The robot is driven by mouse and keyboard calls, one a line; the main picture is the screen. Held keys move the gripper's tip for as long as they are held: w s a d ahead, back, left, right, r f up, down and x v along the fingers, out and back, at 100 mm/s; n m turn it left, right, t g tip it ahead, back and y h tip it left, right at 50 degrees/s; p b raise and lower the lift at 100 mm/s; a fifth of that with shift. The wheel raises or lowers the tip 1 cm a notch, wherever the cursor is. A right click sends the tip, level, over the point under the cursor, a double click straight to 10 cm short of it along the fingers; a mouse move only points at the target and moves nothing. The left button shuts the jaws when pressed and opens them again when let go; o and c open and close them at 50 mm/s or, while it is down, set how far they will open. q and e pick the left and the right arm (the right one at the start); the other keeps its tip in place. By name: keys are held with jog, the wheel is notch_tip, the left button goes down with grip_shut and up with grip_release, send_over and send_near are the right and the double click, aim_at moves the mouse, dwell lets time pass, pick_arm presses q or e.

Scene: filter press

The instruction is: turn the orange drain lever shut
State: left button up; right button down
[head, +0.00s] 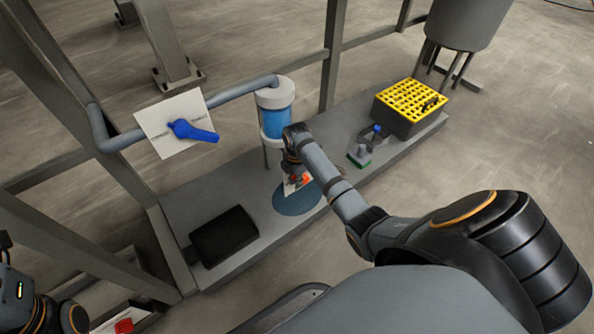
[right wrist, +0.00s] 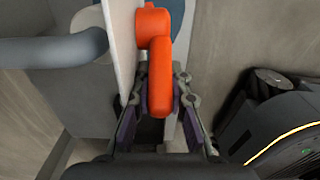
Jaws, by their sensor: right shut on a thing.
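The orange drain lever (right wrist: 160,70) runs from its round hub at the top of the right wrist view down between the fingers of my right gripper (right wrist: 160,108). The gripper is shut on the lever's handle. A white plate stands edge-on just left of the lever. In the head view my right gripper (head: 296,172) is below the blue and white filter housing (head: 277,118). Only a little orange of the lever (head: 304,178) shows there; the gripper hides the rest. Part of my left arm is at the lower left; its fingers do not show.
A blue lever (head: 192,131) sits on a white plate on the pipe. A black tray (head: 224,237), a blue round mat (head: 297,201), a small green-based item (head: 359,155) and a yellow-topped box (head: 408,117) are on the grey platform. Frame posts stand behind and left.

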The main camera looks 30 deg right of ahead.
jog(key=shift+s+a+f+h+p, duration=0.1)
jog(key=shift+a+f+h+p, duration=0.25)
jog(key=shift+h+p, duration=0.7)
jog(key=shift+d+f, duration=0.1)
jog(key=c, duration=1.2)
grip_release()
jog(key=r, duration=0.4)
jog(key=a+r, duration=0.1)
jog(key=r, duration=0.3)
jog(key=a+r, duration=0.1)
jog(key=r, duration=0.3)
jog(key=shift+s+f, duration=0.1)
